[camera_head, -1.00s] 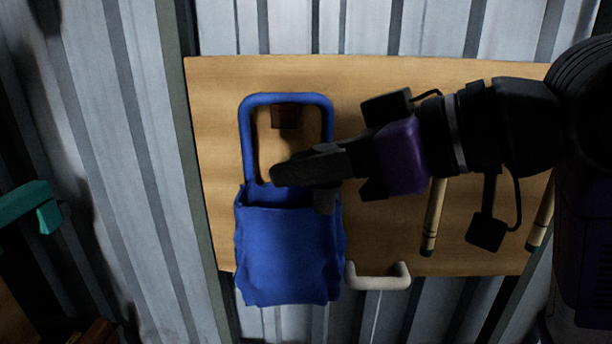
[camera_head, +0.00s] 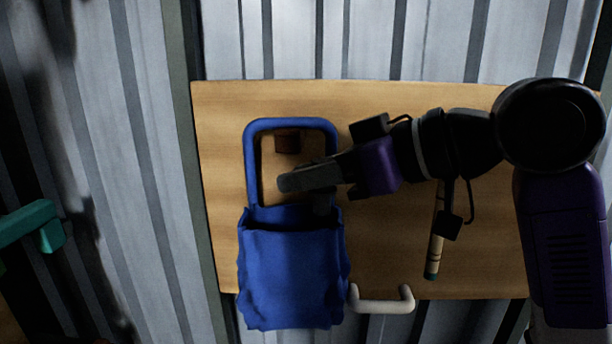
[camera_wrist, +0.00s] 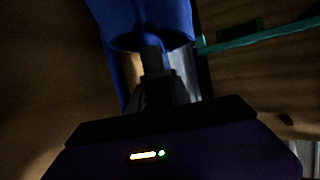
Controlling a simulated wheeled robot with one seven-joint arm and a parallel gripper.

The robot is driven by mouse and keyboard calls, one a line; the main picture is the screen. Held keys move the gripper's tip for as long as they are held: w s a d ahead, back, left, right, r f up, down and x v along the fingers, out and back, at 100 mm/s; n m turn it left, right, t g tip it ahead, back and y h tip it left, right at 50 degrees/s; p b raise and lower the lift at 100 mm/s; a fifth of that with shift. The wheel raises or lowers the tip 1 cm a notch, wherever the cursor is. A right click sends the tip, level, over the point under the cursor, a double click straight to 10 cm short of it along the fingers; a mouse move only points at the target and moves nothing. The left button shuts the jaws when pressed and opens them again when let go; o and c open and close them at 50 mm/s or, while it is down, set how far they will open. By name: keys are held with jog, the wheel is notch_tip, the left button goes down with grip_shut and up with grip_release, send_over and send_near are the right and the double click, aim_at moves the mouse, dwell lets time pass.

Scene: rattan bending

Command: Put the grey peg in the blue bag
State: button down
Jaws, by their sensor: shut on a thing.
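The blue bag (camera_head: 292,275) hangs upright against a wooden board, its stiff loop handle around a brown block (camera_head: 287,143). Its dark mouth opens at the top, just below the handle. My gripper (camera_head: 330,178) reaches in from the right and is shut on the grey peg (camera_head: 298,181). The peg points left, across the handle's loop and above the bag's mouth. In the wrist view, the grey peg (camera_wrist: 151,58) sticks out beyond my gripper (camera_wrist: 157,92), with the blue bag (camera_wrist: 150,18) ahead. The gripped part is hidden and the picture is dark.
The wooden board (camera_head: 230,110) is in front of a corrugated metal wall (camera_head: 130,150). A white handle (camera_head: 382,298) is right of the bag's bottom. A tan stick (camera_head: 436,245) hangs further right. A teal bar (camera_head: 35,225) juts in at the left.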

jog(key=c, duration=1.1)
grip_release()
jog(key=shift+b+v, duration=0.95)
jog(key=shift+v, duration=3)
